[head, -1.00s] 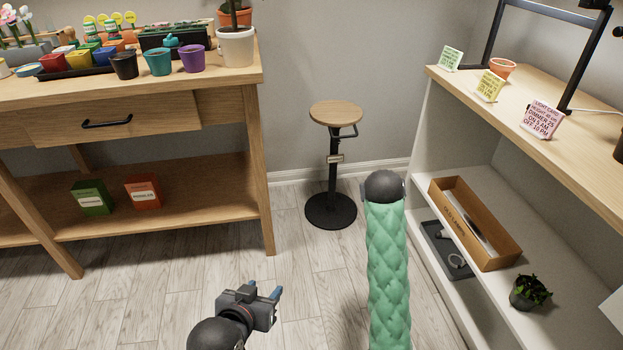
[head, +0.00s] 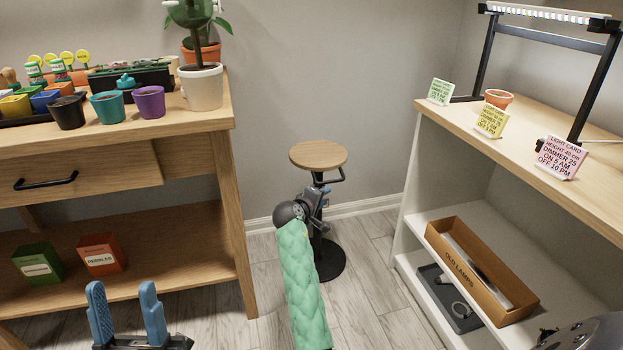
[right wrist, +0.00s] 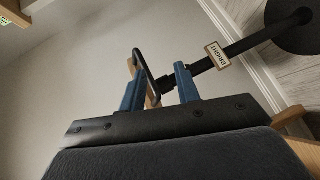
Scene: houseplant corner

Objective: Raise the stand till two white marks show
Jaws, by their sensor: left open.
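The stand (head: 318,155) has a round wooden top, a black post, a side lever loop and a round black base (head: 325,262) on the floor. My right gripper (head: 320,200), on the green-sleeved arm, is at the post just below the top and hides part of it. In the right wrist view its blue fingers (right wrist: 159,78) are apart, with the black lever loop (right wrist: 142,62) showing in the gap. The post and its lettered tag (right wrist: 217,57) lie beyond the right-hand finger. Contact cannot be told. My left gripper (head: 127,312) is open and empty at lower left.
A wooden bench (head: 190,122) with pots stands left of the stand. At right is a white shelf unit (head: 420,190) with a lamp, cards and a cardboard box (head: 480,270). The wall is close behind the stand. Floor in front is clear.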

